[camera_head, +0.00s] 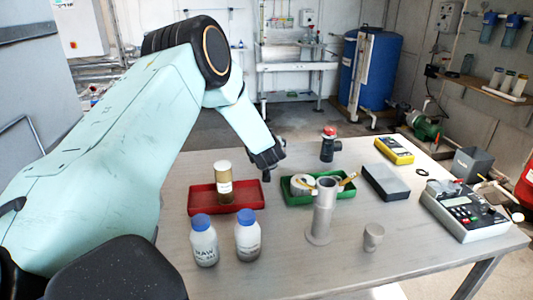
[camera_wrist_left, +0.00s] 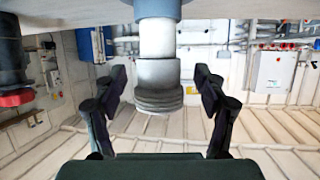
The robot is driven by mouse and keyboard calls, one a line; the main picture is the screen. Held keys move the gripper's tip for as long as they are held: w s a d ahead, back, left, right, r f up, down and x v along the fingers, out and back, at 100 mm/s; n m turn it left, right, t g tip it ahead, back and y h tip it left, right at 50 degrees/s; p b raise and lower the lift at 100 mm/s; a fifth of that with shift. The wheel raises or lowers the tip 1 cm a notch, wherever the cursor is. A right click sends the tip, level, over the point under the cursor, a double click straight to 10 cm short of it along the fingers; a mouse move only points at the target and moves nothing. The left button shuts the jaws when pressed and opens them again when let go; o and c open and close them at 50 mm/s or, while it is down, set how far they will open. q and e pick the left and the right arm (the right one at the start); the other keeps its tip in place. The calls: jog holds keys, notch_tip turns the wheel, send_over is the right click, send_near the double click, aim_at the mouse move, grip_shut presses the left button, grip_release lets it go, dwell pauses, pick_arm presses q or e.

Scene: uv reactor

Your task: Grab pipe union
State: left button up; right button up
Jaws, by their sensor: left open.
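The fitting I take for the pipe union (camera_wrist_left: 158,75) is a pale cylinder with a grey collar and a threaded end. In the left wrist view, which is upside down, it stands on the table with the threads up. My left gripper (camera_wrist_left: 160,88) is open, with one finger on each side of it and visible gaps. In the head view my left gripper (camera_head: 267,160) reaches down over the table's back part, behind the red tray. The fitting does not show clearly there and seems hidden by the gripper. My right gripper is not in view.
The table (camera_head: 300,262) holds a red tray (camera_head: 200,205) with a jar, a green tray (camera_head: 293,192), a grey flanged pipe (camera_head: 321,215), two blue-capped bottles (camera_head: 204,245) and a small grey cup (camera_head: 373,236). A red-topped black valve (camera_head: 329,148) stands right of the gripper.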

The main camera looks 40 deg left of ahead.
pick_arm(q)
jog(key=shift+c, duration=0.5)
jog(key=shift+w+d, duration=0.1)
jog(key=c, duration=1.3)
notch_tip(320, 180, up, 9)
jog(key=shift+f+p, duration=0.1)
jog(key=shift+p, duration=1.05)
jog(key=shift+r, duration=0.45)
